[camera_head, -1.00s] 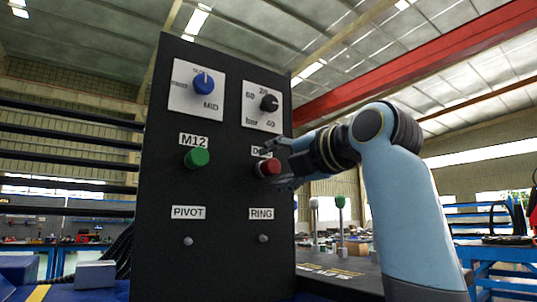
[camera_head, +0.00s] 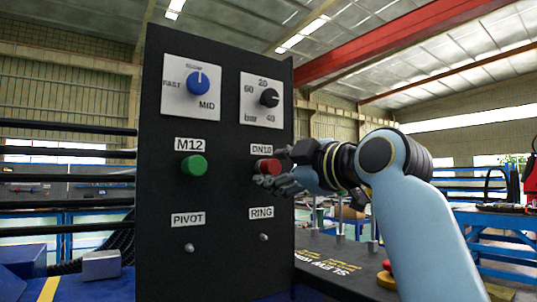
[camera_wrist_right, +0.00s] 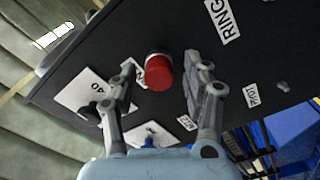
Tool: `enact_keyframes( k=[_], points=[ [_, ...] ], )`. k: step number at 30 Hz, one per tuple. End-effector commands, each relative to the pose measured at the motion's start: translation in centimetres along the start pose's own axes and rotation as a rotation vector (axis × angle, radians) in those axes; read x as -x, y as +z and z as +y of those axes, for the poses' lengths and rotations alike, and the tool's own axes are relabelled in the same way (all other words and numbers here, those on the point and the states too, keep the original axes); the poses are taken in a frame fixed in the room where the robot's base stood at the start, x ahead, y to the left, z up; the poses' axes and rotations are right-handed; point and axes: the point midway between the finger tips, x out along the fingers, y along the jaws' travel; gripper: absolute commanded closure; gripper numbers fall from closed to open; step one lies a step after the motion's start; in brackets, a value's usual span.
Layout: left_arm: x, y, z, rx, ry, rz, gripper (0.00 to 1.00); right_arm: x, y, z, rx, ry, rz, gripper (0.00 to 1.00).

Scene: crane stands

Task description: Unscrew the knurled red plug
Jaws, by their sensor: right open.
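The knurled red plug (camera_head: 266,167) sits in the black panel (camera_head: 222,260) under the DN10 label (camera_head: 262,149). In the right wrist view the red plug (camera_wrist_right: 159,73) shows its round red end and a pale collar behind it. My right gripper (camera_head: 275,170) is open at the plug, coming from the right in the head view. In the wrist view its two fingers (camera_wrist_right: 158,88) stand on either side of the plug, with gaps visible between. The left gripper is not in view.
A green plug (camera_head: 194,165) sits left of the red one under the M12 label. A blue knob (camera_head: 198,83) and a black knob (camera_head: 269,97) are above. Small PIVOT (camera_head: 189,248) and RING (camera_head: 263,237) studs are below. A grey block (camera_head: 101,265) lies at the lower left.

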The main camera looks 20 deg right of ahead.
Motion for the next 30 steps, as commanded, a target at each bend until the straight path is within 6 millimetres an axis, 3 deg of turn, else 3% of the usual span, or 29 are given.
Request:
enact_keyframes(
  k=[1, 3, 7, 28, 30],
  points=[
    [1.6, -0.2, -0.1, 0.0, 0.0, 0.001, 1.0, 0.0, -0.4, 0.5, -0.08, -0.003, -0.002, 0.51],
    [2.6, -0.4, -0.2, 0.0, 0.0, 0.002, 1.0, 0.0, -0.4, 0.5, -0.192, -0.003, -0.001, 0.51],
    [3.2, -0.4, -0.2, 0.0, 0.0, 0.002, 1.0, 0.0, -0.2, 0.3, -0.305, -0.001, 0.0, 0.51],
    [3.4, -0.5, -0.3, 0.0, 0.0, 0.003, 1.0, 0.0, -0.3, 0.1, -0.309, 0.0, 0.0, 0.51],
    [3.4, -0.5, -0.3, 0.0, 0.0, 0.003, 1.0, 0.0, -0.3, 0.1, -0.309, 0.0, 0.0, 0.57]
  ],
)
